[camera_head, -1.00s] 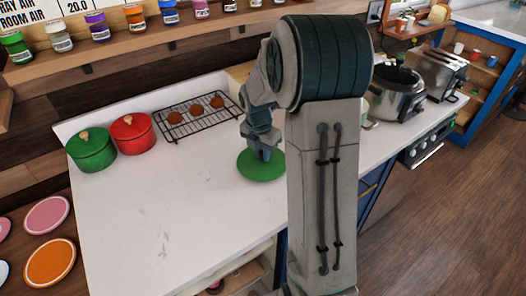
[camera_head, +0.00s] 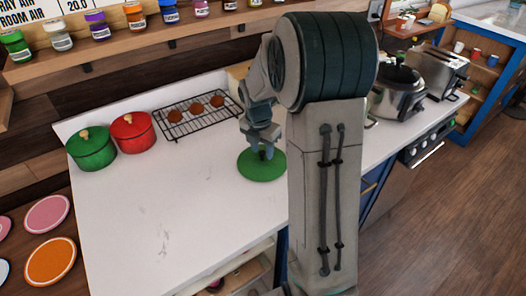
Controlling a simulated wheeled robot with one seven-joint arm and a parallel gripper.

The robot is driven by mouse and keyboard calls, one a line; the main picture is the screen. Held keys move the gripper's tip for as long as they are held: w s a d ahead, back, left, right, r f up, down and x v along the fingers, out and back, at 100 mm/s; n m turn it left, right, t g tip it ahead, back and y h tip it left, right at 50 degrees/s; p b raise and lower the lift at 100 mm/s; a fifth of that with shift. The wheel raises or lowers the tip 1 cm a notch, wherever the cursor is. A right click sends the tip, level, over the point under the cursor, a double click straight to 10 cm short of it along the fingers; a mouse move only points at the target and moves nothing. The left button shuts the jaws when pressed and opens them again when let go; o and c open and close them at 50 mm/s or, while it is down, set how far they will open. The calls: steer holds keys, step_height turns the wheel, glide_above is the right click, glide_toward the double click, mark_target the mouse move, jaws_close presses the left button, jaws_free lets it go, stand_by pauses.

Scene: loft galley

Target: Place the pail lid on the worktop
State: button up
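The pail lid, a green disc (camera_head: 262,169), lies flat at the worktop's surface, near the right part of the bare area. My gripper (camera_head: 263,154) points down over the middle of the lid, with its fingertips at or just above the lid's top. The fingers are small and partly merged with the wrist, so I cannot tell whether they are open or still around a knob. The white worktop (camera_head: 180,215) is bare to the left of and in front of the lid.
A green pot (camera_head: 92,152) and a red pot (camera_head: 133,136) stand at the back left. A wire rack (camera_head: 190,121) with brown round items is behind the lid. A cooker pot (camera_head: 397,95) and toaster (camera_head: 440,70) are right of my arm. Jars line the shelf (camera_head: 130,39) above.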

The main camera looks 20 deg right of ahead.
mark_target(260, 163)
step_height(260, 163, up, 10)
steer(key=a, duration=0.1)
steer(key=s+a+m+t, duration=0.1)
steer(key=s+a+m, duration=0.3)
steer(key=s+m, duration=0.7)
steer(key=s+a+m+t+y, duration=0.1)
steer(key=s+a+m, duration=0.4)
steer(key=s+m, duration=0.6)
steer(key=shift+s+m, duration=0.15)
steer(key=shift+m, duration=0.95)
